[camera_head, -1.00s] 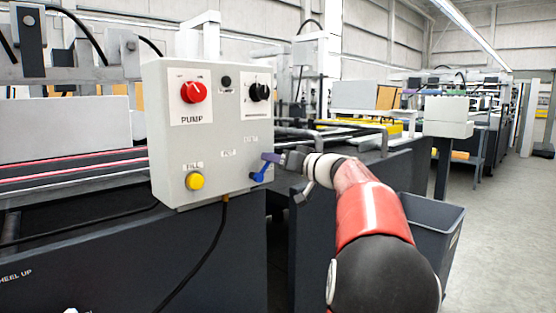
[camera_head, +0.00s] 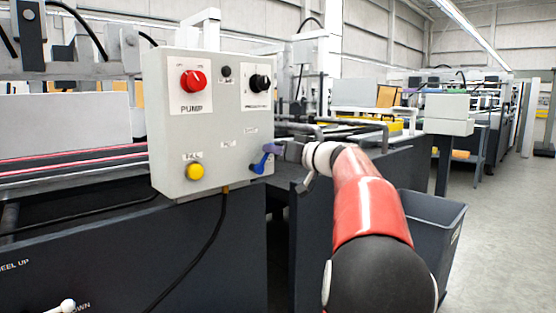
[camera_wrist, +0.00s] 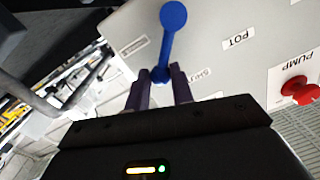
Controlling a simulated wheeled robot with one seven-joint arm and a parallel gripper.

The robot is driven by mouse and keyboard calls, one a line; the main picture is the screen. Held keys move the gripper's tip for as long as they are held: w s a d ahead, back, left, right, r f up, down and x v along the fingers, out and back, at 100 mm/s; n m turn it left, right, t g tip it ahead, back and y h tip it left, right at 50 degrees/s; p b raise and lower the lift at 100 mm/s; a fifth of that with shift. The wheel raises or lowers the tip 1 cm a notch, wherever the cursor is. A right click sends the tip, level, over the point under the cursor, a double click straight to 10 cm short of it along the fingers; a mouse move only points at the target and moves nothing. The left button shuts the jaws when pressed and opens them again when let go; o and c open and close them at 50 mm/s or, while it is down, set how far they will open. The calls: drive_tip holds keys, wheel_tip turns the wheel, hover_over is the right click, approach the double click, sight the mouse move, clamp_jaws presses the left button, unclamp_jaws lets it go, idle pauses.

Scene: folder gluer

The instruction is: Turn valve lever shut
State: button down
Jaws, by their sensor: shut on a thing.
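The blue valve lever (camera_head: 260,162) is at the lower right of the grey control box (camera_head: 222,183). In the head view it slants up and right from its round lower end. My gripper (camera_head: 272,149) comes from the right and is at the lever's upper end. In the wrist view the lever (camera_wrist: 168,44) runs from a round end at the top down between the two dark fingers of my gripper (camera_wrist: 161,86), which is shut on its narrow end. A label that seems to read SHUT (camera_wrist: 193,78) is near the fingertips; a POT label (camera_wrist: 239,39) is farther off.
The box also carries a red PUMP knob (camera_head: 193,81), a black knob (camera_head: 259,83) and a yellow button (camera_head: 195,172). A black cable (camera_head: 213,235) hangs below it. A dark grey bin (camera_head: 437,225) stands right of my arm. Floor is open at the far right.

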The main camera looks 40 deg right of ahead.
drive_tip(key=a+n+b, duration=0.1)
drive_tip(key=n+b, duration=0.1)
drive_tip(key=b, duration=0.1)
drive_tip(key=a+n+b, duration=0.1)
drive_tip(key=b, duration=0.2)
drive_tip(key=shift+r+n+b, duration=0.2)
drive_tip(key=shift+n+b, duration=0.2)
drive_tip(key=a+n+b, duration=0.1)
drive_tip(key=n+b, duration=0.1)
drive_tip(key=a+r+n+b, duration=0.1)
drive_tip(key=b, duration=0.1)
drive_tip(key=shift+s+n+g, duration=0.15)
drive_tip(key=shift+n+g, duration=0.15)
drive_tip(key=shift+n, duration=0.1)
drive_tip(key=c, duration=1.2)
unclamp_jaws()
drive_tip(key=shift+r, duration=0.1)
drive_tip(key=shift+s, duration=0.1)
drive_tip(key=s+d+b, duration=0.1)
drive_tip(key=s, duration=0.6)
drive_tip(key=shift+s+r+b, duration=0.15)
drive_tip(key=shift+s+b, duration=0.15)
drive_tip(key=shift+b, duration=0.05)
